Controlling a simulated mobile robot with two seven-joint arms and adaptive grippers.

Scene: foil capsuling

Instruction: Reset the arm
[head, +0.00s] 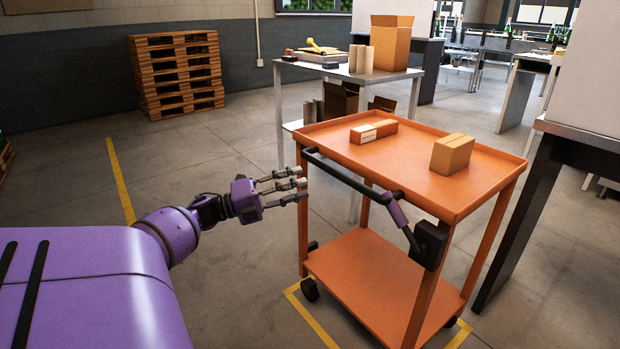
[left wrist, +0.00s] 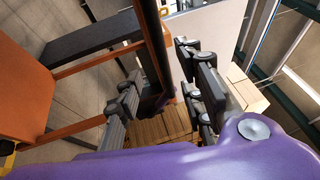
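My left gripper (head: 298,184) shows in the head view, its arm reaching in from the left. Its fingers point right, towards the near left corner of the orange cart (head: 362,270). In the left wrist view its fingers (left wrist: 163,98) stand spread apart with nothing held between them. The cart's black handle bar (head: 345,176) starts just above and right of the fingertips. A dark bar (left wrist: 154,45) shows beyond the gap between the fingers in the left wrist view. Whether the fingers touch the cart is not clear. My right gripper is not in view.
On the cart's top lie an orange-and-white box (head: 373,131) and a brown box (head: 452,154). Behind stands a grey table (head: 340,71) with an open carton (head: 391,42). Stacked pallets (head: 178,75) stand at the back left. The floor left of the cart is clear.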

